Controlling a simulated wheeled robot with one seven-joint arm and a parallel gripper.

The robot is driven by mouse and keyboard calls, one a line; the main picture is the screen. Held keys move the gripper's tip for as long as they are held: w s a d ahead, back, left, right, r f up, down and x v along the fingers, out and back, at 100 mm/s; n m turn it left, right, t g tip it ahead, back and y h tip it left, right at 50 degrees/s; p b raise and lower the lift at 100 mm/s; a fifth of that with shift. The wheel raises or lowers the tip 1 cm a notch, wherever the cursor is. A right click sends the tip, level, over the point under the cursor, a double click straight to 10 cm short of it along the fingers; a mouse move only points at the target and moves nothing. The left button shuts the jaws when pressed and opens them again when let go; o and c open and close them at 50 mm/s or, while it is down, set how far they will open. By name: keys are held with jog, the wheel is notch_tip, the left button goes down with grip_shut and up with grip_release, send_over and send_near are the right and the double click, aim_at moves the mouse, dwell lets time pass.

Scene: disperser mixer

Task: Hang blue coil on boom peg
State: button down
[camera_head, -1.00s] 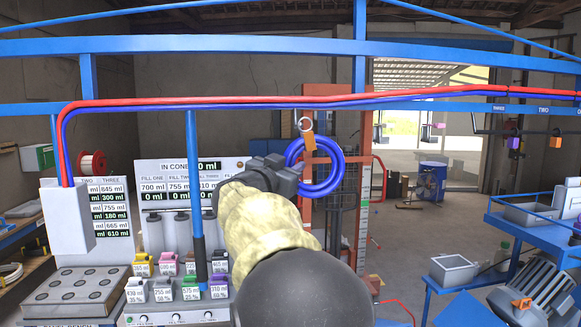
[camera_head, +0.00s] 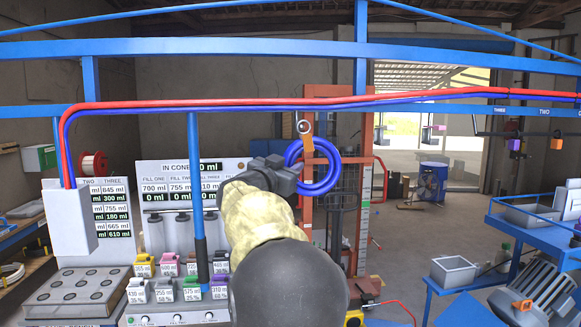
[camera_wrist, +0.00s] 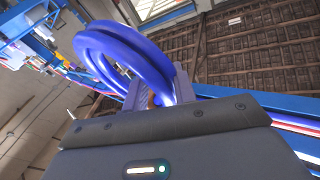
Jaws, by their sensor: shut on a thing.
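The blue coil (camera_head: 334,178) is a thick ring held in front of my gripper (camera_head: 291,172), with an orange strap (camera_head: 305,150) and a pale eye ring (camera_head: 304,127) standing above it. My gripper is shut on the coil at its left side. In the wrist view the coil (camera_wrist: 125,40) loops up and left from between the fingers (camera_wrist: 160,95). The blue boom (camera_head: 525,110) carries labels THREE and TWO at the far right. Dark pegs or hooks show below them, too small to make out well, with a purple piece (camera_head: 514,144) and an orange piece (camera_head: 555,142) there. The coil is well left of these.
Red and blue hoses (camera_head: 420,95) run along the boom. An orange-red frame (camera_head: 365,215) stands behind the coil. Several capped containers (camera_head: 164,290) sit on a panel at lower left. A blue bench with a grey bin (camera_head: 453,271) and motor is at right. Space between coil and labels looks open.

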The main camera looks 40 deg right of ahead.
jog(key=shift+w+d, duration=0.3)
jog(key=shift+w, duration=0.45)
jog(key=shift+w+d+r, duration=0.1)
jog(key=shift+w+d, duration=0.05)
jog(key=shift+d, duration=0.05)
jog(key=shift+w+d+f+p, duration=0.35)
jog(key=shift+w+f+p, duration=0.05)
jog(key=shift+w+p, duration=0.15)
jog(key=shift+f, duration=0.1)
jog(key=shift+w+f, duration=0.1)
jog(key=shift+f, duration=0.15)
jog(key=c, duration=1.1)
grip_release()
jog(key=shift+o, duration=0.2)
jog(key=b+v, duration=0.7)
jog(key=v, duration=1)
jog(key=shift+a, duration=0.2)
